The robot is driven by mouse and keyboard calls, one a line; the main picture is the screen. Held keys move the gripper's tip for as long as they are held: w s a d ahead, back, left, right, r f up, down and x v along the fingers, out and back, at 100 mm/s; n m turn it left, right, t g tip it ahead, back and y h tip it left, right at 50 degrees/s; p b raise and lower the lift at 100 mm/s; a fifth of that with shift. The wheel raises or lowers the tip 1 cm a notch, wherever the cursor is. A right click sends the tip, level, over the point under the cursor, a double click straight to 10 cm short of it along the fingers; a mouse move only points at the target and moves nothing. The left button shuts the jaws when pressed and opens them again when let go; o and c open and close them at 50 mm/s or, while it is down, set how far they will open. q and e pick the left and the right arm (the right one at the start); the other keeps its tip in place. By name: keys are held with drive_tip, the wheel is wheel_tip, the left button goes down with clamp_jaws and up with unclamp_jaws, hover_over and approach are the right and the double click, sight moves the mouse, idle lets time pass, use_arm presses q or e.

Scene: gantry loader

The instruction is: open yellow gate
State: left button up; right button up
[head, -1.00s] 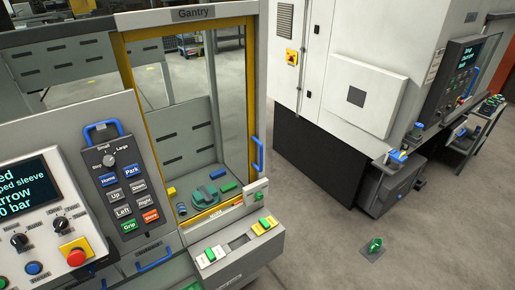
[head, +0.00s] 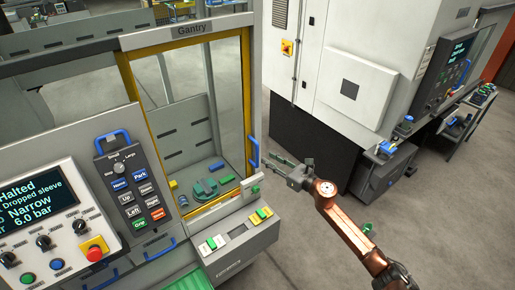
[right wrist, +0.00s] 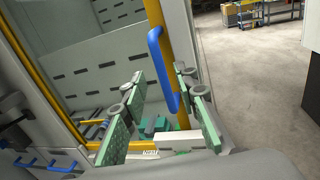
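The yellow-framed gate (head: 125,88) stands on the front of the gantry cell, with clear panels and green and blue parts visible behind it. Its blue handle (head: 254,153) is upright on the right side of the frame; it also shows in the right wrist view (right wrist: 164,70). My right gripper (head: 284,168) is just right of and slightly below the handle, apart from it in the head view. In the right wrist view its green-padded fingers (right wrist: 165,105) are spread wide, with the handle seen between them and beyond. My left gripper is not in view.
A control panel (head: 50,235) with a screen reading "Halted, Dropped sleeve" and a button pendant (head: 130,185) stand at left. A grey ledge with coloured buttons (head: 238,235) juts out below the gate. A white machine (head: 350,70) stands behind. Floor at lower right is open.

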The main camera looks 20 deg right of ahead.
drive_tip(key=p, duration=0.2)
hover_over(257, 165)
drive_tip(key=shift+w+d, duration=0.15)
drive_tip(key=shift+w, duration=0.25)
drive_tip(key=shift+c, duration=0.2)
drive_tip(key=shift+r, duration=0.1)
clamp_jaws()
